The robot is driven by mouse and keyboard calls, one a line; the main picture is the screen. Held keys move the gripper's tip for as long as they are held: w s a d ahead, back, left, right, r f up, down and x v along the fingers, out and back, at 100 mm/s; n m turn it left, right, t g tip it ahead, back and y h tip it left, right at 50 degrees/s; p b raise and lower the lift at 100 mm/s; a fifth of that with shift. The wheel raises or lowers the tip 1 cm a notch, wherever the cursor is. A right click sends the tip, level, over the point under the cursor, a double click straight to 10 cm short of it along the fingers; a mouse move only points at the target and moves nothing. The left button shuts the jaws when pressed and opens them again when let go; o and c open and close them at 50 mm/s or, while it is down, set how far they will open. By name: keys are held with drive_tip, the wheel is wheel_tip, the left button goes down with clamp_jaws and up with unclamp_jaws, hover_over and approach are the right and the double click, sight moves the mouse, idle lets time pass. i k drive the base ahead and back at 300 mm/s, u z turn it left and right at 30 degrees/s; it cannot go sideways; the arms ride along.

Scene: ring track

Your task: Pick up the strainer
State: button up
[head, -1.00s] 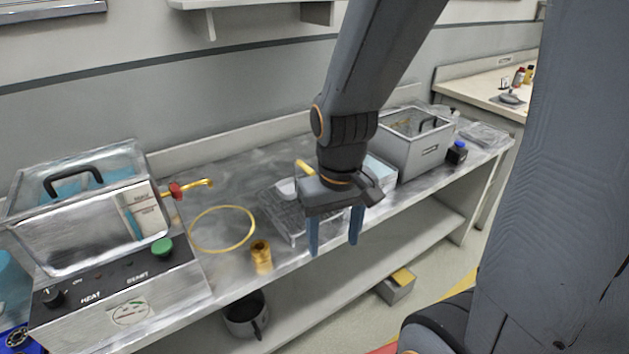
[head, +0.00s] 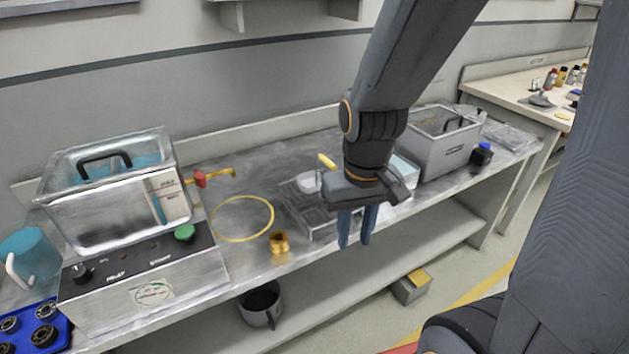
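What looks like the strainer, a pale rounded bowl (head: 308,182) with a yellow handle (head: 327,161), sits at the wire rack (head: 322,222) on the metal bench, partly hidden behind my wrist. I cannot make out its mesh. My gripper (head: 356,232) points down in front of the rack, over the bench's front edge. Its two blue fingers are apart with nothing visible between them. It does not appear to touch the strainer or the rack.
A yellow ring (head: 242,218) and a brass fitting (head: 279,243) lie left of the rack. A heated bath (head: 110,215) stands farther left, beside a blue jug (head: 30,258). A grey tank (head: 440,150) stands right. A pot (head: 262,305) is on the lower shelf.

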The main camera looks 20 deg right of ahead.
sight(309, 182)
drive_tip(key=k, duration=0.6)
drive_tip(key=z, duration=0.75)
drive_tip(key=i, duration=1.2)
drive_tip(key=u, duration=0.7)
